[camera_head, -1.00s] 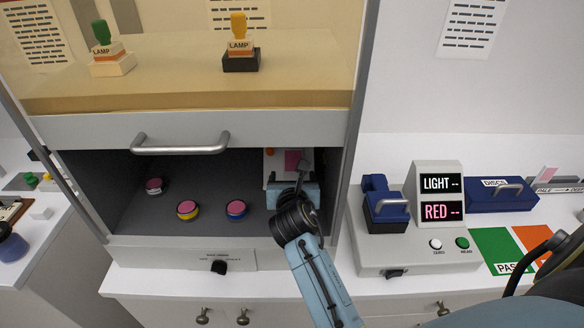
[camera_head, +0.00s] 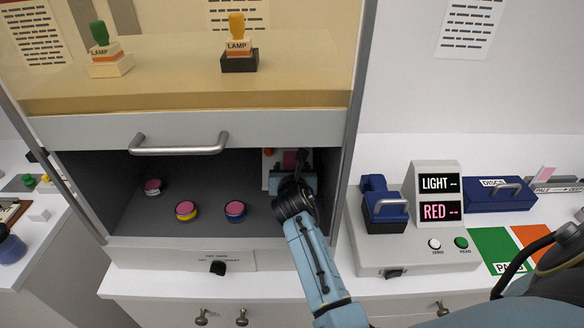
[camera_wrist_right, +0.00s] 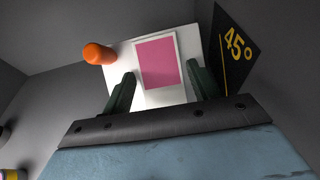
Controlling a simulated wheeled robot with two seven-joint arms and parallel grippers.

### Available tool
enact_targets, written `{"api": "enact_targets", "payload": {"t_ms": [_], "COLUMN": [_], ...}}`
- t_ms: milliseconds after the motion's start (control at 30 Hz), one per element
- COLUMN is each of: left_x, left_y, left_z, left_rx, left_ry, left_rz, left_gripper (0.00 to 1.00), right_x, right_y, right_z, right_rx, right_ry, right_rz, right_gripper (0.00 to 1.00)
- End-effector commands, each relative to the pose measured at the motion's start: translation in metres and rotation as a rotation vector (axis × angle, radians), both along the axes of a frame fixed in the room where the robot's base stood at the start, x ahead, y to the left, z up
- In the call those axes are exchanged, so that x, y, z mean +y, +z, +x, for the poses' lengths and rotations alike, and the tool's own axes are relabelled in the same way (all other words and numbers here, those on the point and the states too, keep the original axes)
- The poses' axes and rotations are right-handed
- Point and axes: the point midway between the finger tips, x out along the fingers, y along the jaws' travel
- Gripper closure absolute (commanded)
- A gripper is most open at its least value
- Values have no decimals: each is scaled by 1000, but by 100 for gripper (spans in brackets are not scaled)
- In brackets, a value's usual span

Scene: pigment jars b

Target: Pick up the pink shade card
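The pink shade card (camera_wrist_right: 158,62), a pink rectangle with a pale border, stands against a white holder inside the grey cabinet bay. In the head view a bit of the pink card (camera_head: 290,159) shows behind my right gripper (camera_head: 291,176). In the right wrist view my right gripper (camera_wrist_right: 162,72) has its dark fingers apart, one on each side of the card's lower part. Narrow gaps seem to show between fingers and card; contact is not clear. My left gripper is not in view.
An orange knob (camera_wrist_right: 98,53) and a black "45°" plate (camera_wrist_right: 236,45) flank the card. Several pink-topped jars, one of them here (camera_head: 186,210), stand left in the bay. The hood sash handle (camera_head: 180,145) is above. A meter (camera_head: 436,200) stands right of the cabinet.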

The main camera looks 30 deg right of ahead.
Motion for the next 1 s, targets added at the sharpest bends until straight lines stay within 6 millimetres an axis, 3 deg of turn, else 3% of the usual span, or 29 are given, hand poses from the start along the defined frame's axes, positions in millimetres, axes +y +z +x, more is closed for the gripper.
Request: {"api": "enact_targets", "payload": {"t_ms": [33, 233, 667, 1000], "left_x": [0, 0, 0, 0], "left_y": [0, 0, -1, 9], "left_z": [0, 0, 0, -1], "left_rx": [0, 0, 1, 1], "left_ry": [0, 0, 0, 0], "left_rz": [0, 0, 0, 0], "left_gripper": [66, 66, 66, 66], "right_x": [0, 0, 2, 3], "right_y": [0, 0, 8, 68], "right_z": [0, 0, 2, 3], "right_rx": [0, 0, -2, -6], "right_ry": [0, 0, 1, 0], "right_rz": [0, 0, -3, -4], "right_gripper": [47, 72, 73, 73]}}
